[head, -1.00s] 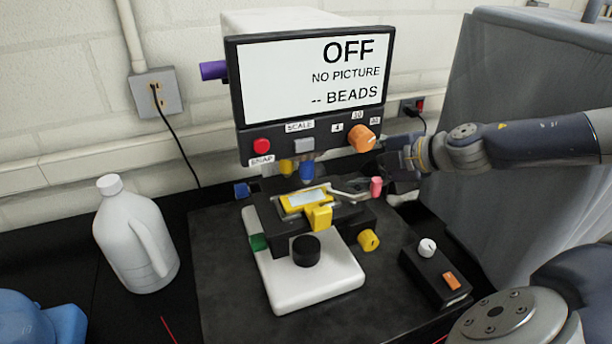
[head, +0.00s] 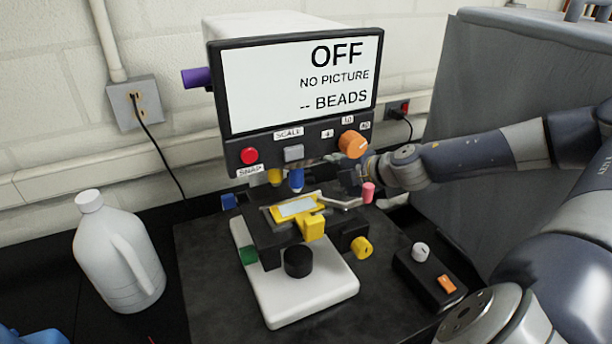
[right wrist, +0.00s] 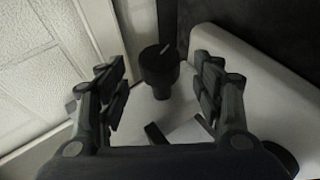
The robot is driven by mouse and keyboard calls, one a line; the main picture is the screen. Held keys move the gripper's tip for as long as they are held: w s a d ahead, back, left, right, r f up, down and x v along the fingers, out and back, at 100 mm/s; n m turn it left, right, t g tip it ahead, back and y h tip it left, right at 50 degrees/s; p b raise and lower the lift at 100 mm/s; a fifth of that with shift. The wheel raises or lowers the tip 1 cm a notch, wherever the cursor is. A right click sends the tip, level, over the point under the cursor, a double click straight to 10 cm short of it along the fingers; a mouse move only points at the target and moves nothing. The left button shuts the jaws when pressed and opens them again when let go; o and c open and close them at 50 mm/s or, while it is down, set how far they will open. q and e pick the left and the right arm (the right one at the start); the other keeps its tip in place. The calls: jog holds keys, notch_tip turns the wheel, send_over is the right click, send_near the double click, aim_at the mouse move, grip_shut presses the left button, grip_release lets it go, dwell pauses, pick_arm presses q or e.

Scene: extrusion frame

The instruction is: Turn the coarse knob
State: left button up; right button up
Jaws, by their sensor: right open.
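No knob in view carries a readable "coarse" label. In the right wrist view a dark round knob (right wrist: 160,66) with a pale pointer line stands between and beyond the fingers, apart from them. My right gripper (right wrist: 162,88) is open and empty there. In the head view my right gripper (head: 352,178) is beside the microscope's right side, below the orange knob (head: 353,144) and behind the pink-tipped lever (head: 368,192); its fingertips are mostly hidden. A yellow knob (head: 361,247) and a black knob (head: 298,262) are lower on the microscope. My left gripper is not in view.
The screen (head: 300,82) reads OFF, NO PICTURE. A yellow slide holder (head: 312,228) sits on the stage. A control box (head: 432,277) with a white dial stands right of the white base (head: 320,300). A white jug (head: 118,260) stands left. A grey cabinet (head: 500,150) stands right.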

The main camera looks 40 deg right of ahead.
aim_at(314, 179)
jog(key=shift+p+x, duration=0.5)
jog(key=shift+x, duration=0.45)
jog(key=shift+w+f+b, duration=0.3)
jog(key=shift+w, duration=0.05)
jog(key=shift+x, duration=0.8)
jog(key=shift+w, duration=0.1)
jog(key=shift+c, duration=0.6)
jog(key=c, duration=0.9)
